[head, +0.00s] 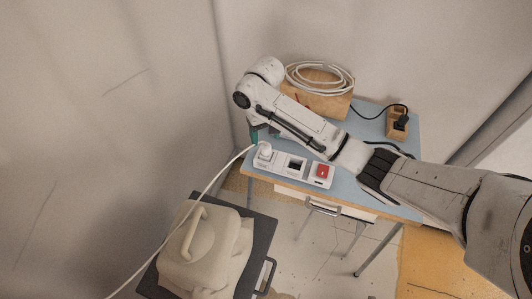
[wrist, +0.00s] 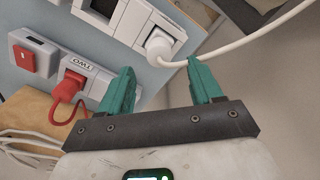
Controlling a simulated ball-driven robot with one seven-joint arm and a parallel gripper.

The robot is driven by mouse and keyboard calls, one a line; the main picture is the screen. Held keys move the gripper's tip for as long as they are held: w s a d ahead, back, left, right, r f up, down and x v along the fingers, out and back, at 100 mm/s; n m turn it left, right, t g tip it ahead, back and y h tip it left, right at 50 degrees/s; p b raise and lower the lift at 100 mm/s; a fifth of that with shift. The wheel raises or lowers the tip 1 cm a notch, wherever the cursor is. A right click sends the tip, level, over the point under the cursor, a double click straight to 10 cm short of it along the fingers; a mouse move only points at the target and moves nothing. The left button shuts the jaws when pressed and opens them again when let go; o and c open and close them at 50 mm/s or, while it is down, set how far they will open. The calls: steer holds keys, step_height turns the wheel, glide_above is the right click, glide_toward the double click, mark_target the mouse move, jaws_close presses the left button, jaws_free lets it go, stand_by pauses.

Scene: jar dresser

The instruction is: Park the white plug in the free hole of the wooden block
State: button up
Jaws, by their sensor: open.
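The white plug (wrist: 160,44) sits in a white power strip (wrist: 128,22) in the wrist view, with its white cable running off to the upper right. In the head view the plug (head: 265,150) is at the strip's left end. My gripper (wrist: 163,80) is open and empty, its teal fingers apart. The plug lies beyond the fingertips, between them in the picture. In the head view my gripper (head: 255,135) is just behind the plug, partly hidden by my arm. The wooden block (head: 392,130) stands at the table's right with a black plug in it; its free hole is too small to make out.
A wooden box (head: 318,107) with coiled white cable stands at the back of the blue table (head: 345,190). A red plug (wrist: 70,86) sits in a unit marked TWO. Walls close off the back and left.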

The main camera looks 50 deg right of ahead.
mark_target(266, 146)
steer(key=shift+s+f+p, duration=0.2)
steer(key=shift+f+p, duration=0.3)
steer(key=shift+f, duration=2.5)
steer(key=shift+c, duration=0.2)
steer(key=c, duration=1.1)
steer(key=shift+r, duration=0.15)
